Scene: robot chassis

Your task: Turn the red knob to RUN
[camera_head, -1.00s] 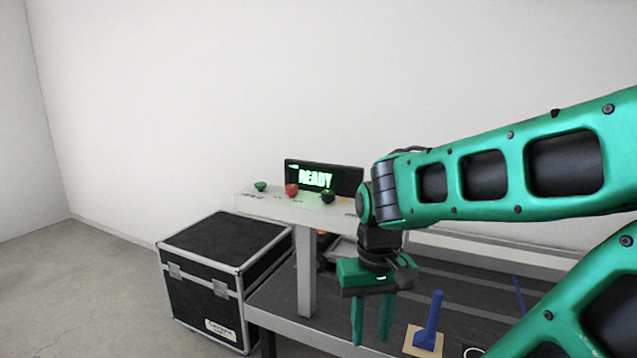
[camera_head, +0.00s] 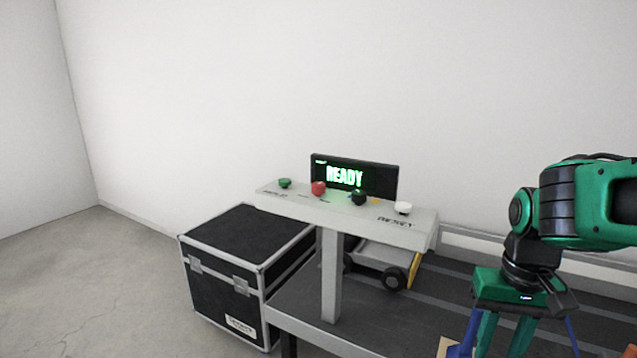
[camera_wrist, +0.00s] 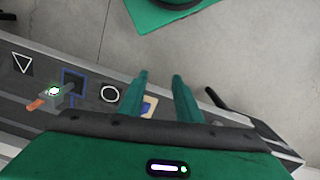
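The red knob (camera_head: 318,188) sits on a pale raised panel (camera_head: 345,212), between a green button (camera_head: 285,183) and a black knob (camera_head: 359,198). Lettering near the red knob is too small to read. My gripper (camera_head: 500,345) is well to the right of the panel and lower, pointing down. In the wrist view its two fingers (camera_wrist: 160,88) stand apart with nothing between them. The red knob is not in the wrist view.
A display (camera_head: 354,176) reading READY stands behind the panel. A white button (camera_head: 403,208) is at the panel's right. A black case (camera_head: 240,262) stands left of the dark bench (camera_head: 300,305). A wheeled cart (camera_head: 388,262) sits behind the panel's post.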

